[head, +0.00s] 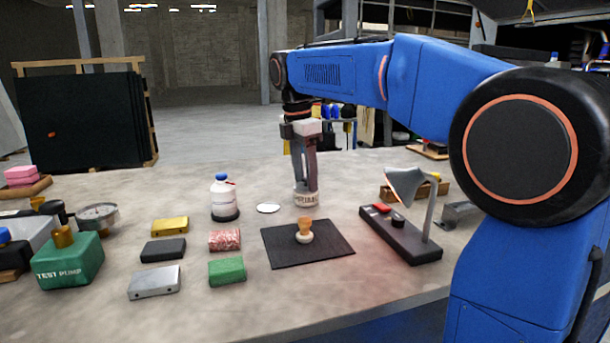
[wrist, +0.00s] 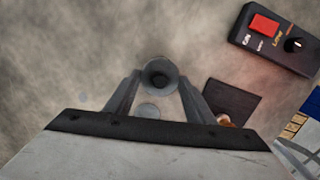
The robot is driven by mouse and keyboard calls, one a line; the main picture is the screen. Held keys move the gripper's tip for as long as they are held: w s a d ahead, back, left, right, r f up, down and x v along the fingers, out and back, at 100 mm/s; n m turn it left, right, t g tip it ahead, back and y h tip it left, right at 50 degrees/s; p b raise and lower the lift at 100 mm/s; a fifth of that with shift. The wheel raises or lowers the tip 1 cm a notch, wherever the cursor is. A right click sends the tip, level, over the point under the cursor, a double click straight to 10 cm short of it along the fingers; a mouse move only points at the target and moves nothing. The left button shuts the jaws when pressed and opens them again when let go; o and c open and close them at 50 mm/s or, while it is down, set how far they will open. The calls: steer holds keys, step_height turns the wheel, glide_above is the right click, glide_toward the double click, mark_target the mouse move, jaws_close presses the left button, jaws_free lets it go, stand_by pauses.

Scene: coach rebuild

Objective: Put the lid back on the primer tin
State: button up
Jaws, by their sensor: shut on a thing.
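The primer tin (head: 306,199) is a small pale tin with dark lettering, upright at the back middle of the table. In the wrist view the tin (wrist: 159,75) shows from above with a grey rim and dark inside, uncovered. My gripper (head: 305,187) points down and is shut on the tin, with a fingertip on each side of it. I cannot tell whether the tin's base touches the table. The lid (head: 268,208), a flat whitish disc, lies on the table left of the tin. It also shows between the fingers in the wrist view (wrist: 148,111), below the tin.
A dark mat (head: 280,250) with an orange-topped object (head: 304,231) lies in front of the tin. A lamp on a dark base (head: 408,243) stands right. A white bottle (head: 224,199) stands left of the lid. Several blocks and a green test pump (head: 70,262) occupy the left.

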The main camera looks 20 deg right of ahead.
stand_by(0.4)
steer(key=o, duration=1.6)
steer(key=shift+r, duration=3.5)
jaws_close()
